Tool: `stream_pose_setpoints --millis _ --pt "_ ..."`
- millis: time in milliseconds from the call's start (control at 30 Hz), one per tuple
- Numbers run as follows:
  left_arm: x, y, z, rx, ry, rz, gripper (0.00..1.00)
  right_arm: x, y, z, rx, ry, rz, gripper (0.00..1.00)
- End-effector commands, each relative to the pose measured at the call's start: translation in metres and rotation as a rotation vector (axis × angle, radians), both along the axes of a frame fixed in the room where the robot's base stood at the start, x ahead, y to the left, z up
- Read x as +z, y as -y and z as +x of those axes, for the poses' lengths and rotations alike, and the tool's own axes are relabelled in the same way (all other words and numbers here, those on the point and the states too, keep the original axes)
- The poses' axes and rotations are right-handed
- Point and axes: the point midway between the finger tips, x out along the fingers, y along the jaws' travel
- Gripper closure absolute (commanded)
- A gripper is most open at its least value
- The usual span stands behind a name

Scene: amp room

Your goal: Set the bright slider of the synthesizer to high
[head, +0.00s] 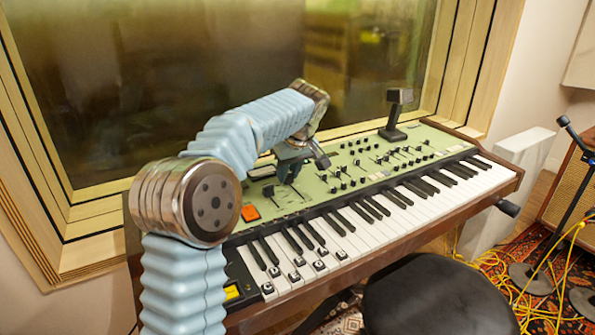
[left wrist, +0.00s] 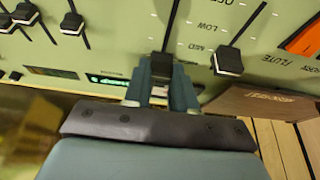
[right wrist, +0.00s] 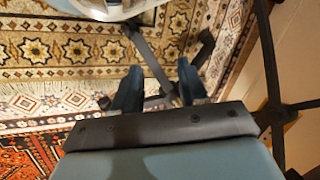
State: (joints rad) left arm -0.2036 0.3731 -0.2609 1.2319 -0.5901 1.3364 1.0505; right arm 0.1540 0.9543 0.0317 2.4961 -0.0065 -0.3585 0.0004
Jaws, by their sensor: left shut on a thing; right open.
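The synthesizer (head: 438,137) has a green panel above its keys and stands in front of the window. My left gripper (head: 290,172) is over the left part of the panel. In the left wrist view, its fingers are shut on a dark slider cap (left wrist: 162,66). The label of this slider cannot be read, so I cannot tell whether it is the bright slider. Another slider cap (left wrist: 228,61) is to its right, beside the words LOW and MID, and several more are at the left. My right gripper (right wrist: 158,85) is open and empty above the rug, out of the head view.
A round black stool (head: 435,297) stands in front of the keys. A small black stand (head: 393,130) with a grey head rests on the back of the panel. Yellow cables (head: 515,300) and stand bases lie on the patterned rug (right wrist: 65,55) at the right.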

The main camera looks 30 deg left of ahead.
Motion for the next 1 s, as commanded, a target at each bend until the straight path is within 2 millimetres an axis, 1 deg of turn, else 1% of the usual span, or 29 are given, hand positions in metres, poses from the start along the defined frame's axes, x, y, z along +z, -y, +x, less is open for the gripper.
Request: stream_pose_setpoints --millis 33,100,133,267,300,533,667,767,1000 --pt "0.002 -0.004 0.001 0.002 0.011 0.008 1.0 0.0 0.0 0.0 0.0 0.0 0.0 0.57" --pt "0.002 -0.004 0.002 0.003 0.011 0.008 1.0 0.0 0.0 0.0 0.0 0.0 0.0 0.57" --pt "0.003 -0.004 0.002 0.003 0.012 0.009 0.72 0.0 0.0 0.0 0.0 0.0 0.0 0.57" --pt "0.002 -0.003 0.001 0.002 0.011 0.008 0.52 0.0 0.0 0.0 0.0 0.0 0.0 0.57" --pt "0.002 -0.003 0.001 0.003 0.009 0.007 0.49 0.0 0.0 0.0 0.0 0.0 0.0 0.57" --pt "0.002 -0.002 0.001 0.002 0.008 0.006 0.49 0.0 0.0 0.0 0.0 0.0 0.0 0.57" --pt "0.009 0.001 0.0 0.001 0.009 0.005 0.49 0.0 0.0 0.0 0.0 0.0 0.0 0.57" --pt "0.025 0.007 -0.003 0.0 0.012 0.005 0.49 0.001 0.0 0.0 0.0 0.0 0.0 0.57" --pt "0.079 0.026 -0.014 0.0 0.013 0.005 0.49 0.001 0.0 0.0 0.0 0.0 0.0 0.57"
